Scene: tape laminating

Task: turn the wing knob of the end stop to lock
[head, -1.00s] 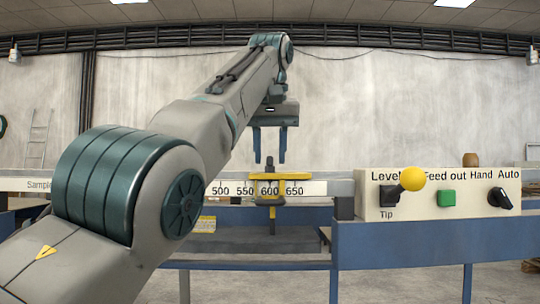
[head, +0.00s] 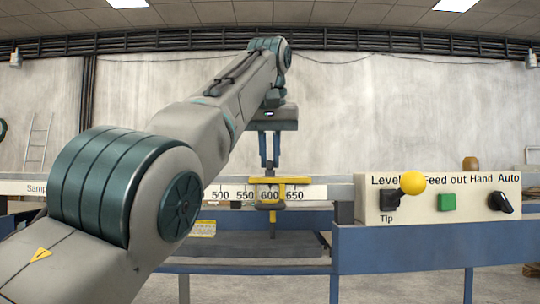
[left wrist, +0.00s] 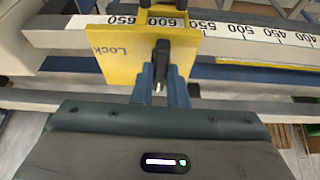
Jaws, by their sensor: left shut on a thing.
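The end stop (head: 282,181) is a yellow bracket on the scale rail, near the 600 mark. Its yellow plate (left wrist: 115,52), marked "Lock", fills the upper middle of the left wrist view. The black wing knob (left wrist: 161,62) stands on that plate. My left gripper (head: 270,166) reaches down onto the end stop from above. In the left wrist view its blue fingers (left wrist: 162,92) are shut on the wing knob, one on each side. My right gripper is in neither view.
The scale rail (head: 318,192) runs across the blue bench. At the right is a control panel (head: 470,183) with a yellow-knobbed lever (head: 412,183), a green button (head: 447,202) and a black switch (head: 502,201). The space above the rail right of my arm is free.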

